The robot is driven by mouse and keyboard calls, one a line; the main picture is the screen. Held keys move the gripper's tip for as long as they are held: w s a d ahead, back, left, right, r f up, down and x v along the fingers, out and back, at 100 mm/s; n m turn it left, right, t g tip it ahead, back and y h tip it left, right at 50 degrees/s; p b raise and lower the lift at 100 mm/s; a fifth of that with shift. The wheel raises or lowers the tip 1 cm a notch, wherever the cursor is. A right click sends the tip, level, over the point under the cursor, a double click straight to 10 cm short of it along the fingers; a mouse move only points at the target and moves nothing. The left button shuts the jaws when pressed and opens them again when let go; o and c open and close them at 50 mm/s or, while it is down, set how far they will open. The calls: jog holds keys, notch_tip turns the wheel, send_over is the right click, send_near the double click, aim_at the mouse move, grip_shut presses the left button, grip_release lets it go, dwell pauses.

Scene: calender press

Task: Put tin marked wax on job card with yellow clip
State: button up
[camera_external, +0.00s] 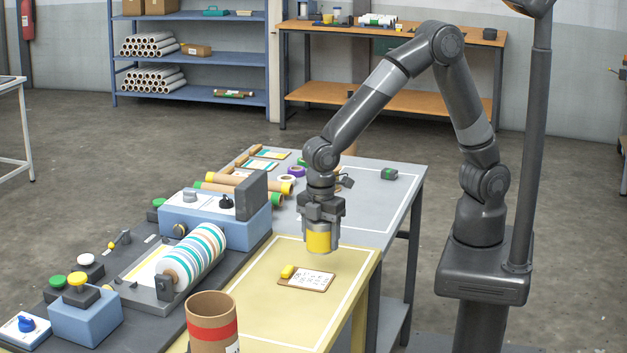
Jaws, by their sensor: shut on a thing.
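My gripper (321,222) points down and is shut on a grey tin with a yellow band (319,241). It holds the tin upright, above the yellow section of the table. No wording on the tin can be read from here. The job card with the yellow clip (311,280) lies flat on the yellow section, below and slightly left of the tin in the picture. The clip is at the card's left end, and nothing rests on the card.
A cardboard tube with a red band (212,316) stands at the front. The press with its striped roll (190,254) is on the left. Tape rolls, long tubes and other cards (268,153) lie farther back. The yellow surface around the card is clear.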

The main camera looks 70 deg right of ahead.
aim_at(318, 280)
jog(key=a+f, duration=0.1)
jog(key=a, duration=0.1)
jog(key=a+f, duration=0.1)
jog(key=a, duration=0.1)
jog(key=shift+s+f, duration=0.3)
jog(key=shift+s, duration=0.05)
jog(key=shift+f, duration=1.9)
jog(key=shift+f, duration=0.15)
jog(key=o, duration=1.1)
jog(key=shift+o, duration=0.2)
notch_tip(318, 280, up, 12)
